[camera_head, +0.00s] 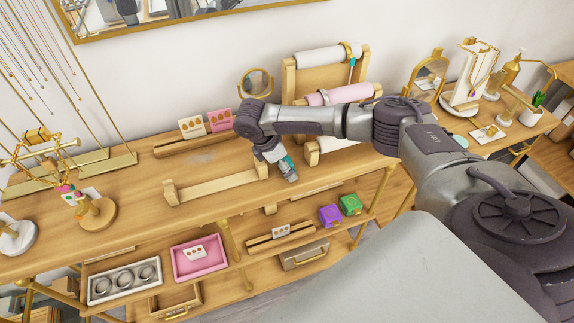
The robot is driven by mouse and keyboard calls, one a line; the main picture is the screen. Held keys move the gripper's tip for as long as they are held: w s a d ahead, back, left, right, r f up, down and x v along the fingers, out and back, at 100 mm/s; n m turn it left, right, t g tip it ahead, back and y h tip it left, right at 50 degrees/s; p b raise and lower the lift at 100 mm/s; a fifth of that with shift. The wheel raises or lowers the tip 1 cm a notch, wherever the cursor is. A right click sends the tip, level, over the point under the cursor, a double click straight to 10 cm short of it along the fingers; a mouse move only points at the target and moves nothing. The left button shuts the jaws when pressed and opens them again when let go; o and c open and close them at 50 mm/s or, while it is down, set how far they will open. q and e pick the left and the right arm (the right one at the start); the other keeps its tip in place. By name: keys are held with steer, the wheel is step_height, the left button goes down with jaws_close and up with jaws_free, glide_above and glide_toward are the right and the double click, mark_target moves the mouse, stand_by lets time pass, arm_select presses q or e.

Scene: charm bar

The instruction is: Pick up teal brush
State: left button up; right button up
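My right arm reaches in from the right over the long wooden table. Its gripper (287,173) points down at the table's front edge, right of the low wooden rail stand. A small teal patch (287,162) shows at the gripper; I cannot tell whether it is the teal brush or part of the gripper. The fingers are small and partly hidden, so their opening is unclear. Another thin teal piece (352,63) hangs by a gold ring on the roll rack. My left gripper is not in view.
The wooden roll rack (288,79) stands behind my forearm, with a round mirror (256,83) and earring cards (220,120) to its left. The rail stand (215,187) lies left of my gripper. A lower shelf holds a pink tray (181,271) and purple box (330,215).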

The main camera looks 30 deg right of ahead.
mark_target(288, 161)
steer(key=c, duration=0.9)
steer(key=shift+r, duration=0.1)
steer(key=shift+r, duration=0.2)
steer(key=r+b, duration=0.2)
steer(key=r, duration=0.1)
steer(key=shift+s+d+r, duration=0.2)
steer(key=shift+r, duration=0.1)
steer(key=s+d+r+b, duration=0.2)
steer(key=s+d+r, duration=0.3)
steer(key=s, duration=0.4)
steer(key=shift+s+d+r+b, duration=0.2)
steer(key=shift+s+r+b, duration=0.15)
steer(key=shift+r, duration=0.55)
